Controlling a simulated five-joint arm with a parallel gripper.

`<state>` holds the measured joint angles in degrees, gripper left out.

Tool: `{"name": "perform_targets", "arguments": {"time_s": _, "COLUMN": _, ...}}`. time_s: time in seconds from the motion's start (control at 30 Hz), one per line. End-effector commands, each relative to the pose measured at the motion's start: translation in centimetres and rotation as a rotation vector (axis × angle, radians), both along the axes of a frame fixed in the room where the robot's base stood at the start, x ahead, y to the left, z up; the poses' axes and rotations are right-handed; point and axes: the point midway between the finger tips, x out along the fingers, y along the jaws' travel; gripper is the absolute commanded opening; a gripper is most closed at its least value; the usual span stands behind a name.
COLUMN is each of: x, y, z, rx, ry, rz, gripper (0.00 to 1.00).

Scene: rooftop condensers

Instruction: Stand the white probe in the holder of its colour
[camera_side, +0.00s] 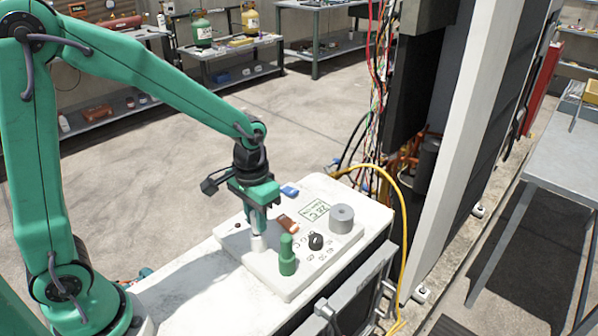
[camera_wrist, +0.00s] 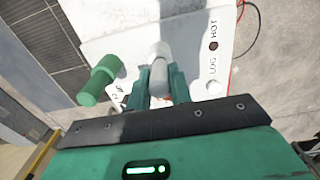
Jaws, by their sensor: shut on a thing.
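My gripper (camera_side: 257,222) is shut on the white probe (camera_wrist: 159,76), pointing down over the white panel (camera_side: 268,277). In the wrist view, the probe stands between the two green fingers of my gripper (camera_wrist: 158,80). A wider white cylinder (camera_side: 259,244), which looks like the white holder, is directly below the fingers, in line with the probe; it also shows in the wrist view (camera_wrist: 158,49). I cannot tell how deep the probe sits in it. A green stepped cylinder (camera_side: 287,262) stands upright to the right, clear of my fingers; it is at left in the wrist view (camera_wrist: 98,84).
The bench top is clear to the left.

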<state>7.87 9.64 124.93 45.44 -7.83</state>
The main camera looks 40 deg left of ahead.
Motion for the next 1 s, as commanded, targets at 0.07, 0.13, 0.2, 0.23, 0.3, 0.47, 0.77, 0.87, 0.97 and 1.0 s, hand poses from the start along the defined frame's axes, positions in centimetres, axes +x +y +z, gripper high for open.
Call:
{"name": "perform_targets", "arguments": {"time_s": 0.07, "x": -0.01, "y": 0.0, "z": -0.11, "rx": 0.0, "ry": 0.0, "rz": 0.0, "gripper": 0.0}}
{"name": "perform_targets", "arguments": {"time_s": 0.13, "x": -0.01, "y": 0.0, "z": -0.19, "rx": 0.0, "ry": 0.0, "rz": 0.0, "gripper": 0.0}}
{"name": "perform_targets", "arguments": {"time_s": 0.2, "x": -0.01, "y": 0.0, "z": -0.27, "rx": 0.0, "ry": 0.0, "rz": 0.0, "gripper": 0.0}}
{"name": "perform_targets", "arguments": {"time_s": 0.23, "x": 0.0, "y": 0.0, "z": -0.3, "rx": 0.0, "ry": 0.0, "rz": 0.0, "gripper": 0.0}}
{"name": "perform_targets", "arguments": {"time_s": 0.3, "x": -0.01, "y": 0.0, "z": -0.38, "rx": 0.0, "ry": 0.0, "rz": 0.0, "gripper": 0.0}}
{"name": "perform_targets", "arguments": {"time_s": 0.47, "x": -0.01, "y": 0.0, "z": -0.47, "rx": 0.0, "ry": 0.0, "rz": 0.0, "gripper": 0.32}}
{"name": "perform_targets", "arguments": {"time_s": 0.77, "x": 0.0, "y": 0.0, "z": -0.45, "rx": 0.0, "ry": 0.0, "rz": 0.0, "gripper": 0.46}}
{"name": "perform_targets", "arguments": {"time_s": 0.87, "x": 0.01, "y": 0.0, "z": -0.37, "rx": 0.0, "ry": -0.001, "rz": 0.0, "gripper": 0.46}}
{"name": "perform_targets", "arguments": {"time_s": 0.97, "x": 0.04, "y": -0.01, "z": -0.03, "rx": 0.0, "ry": -0.001, "rz": 0.0, "gripper": 0.46}}
{"name": "perform_targets", "arguments": {"time_s": 1.0, "x": 0.05, "y": -0.01, "z": 0.2, "rx": 0.0, "ry": -0.002, "rz": 0.0, "gripper": 0.46}}
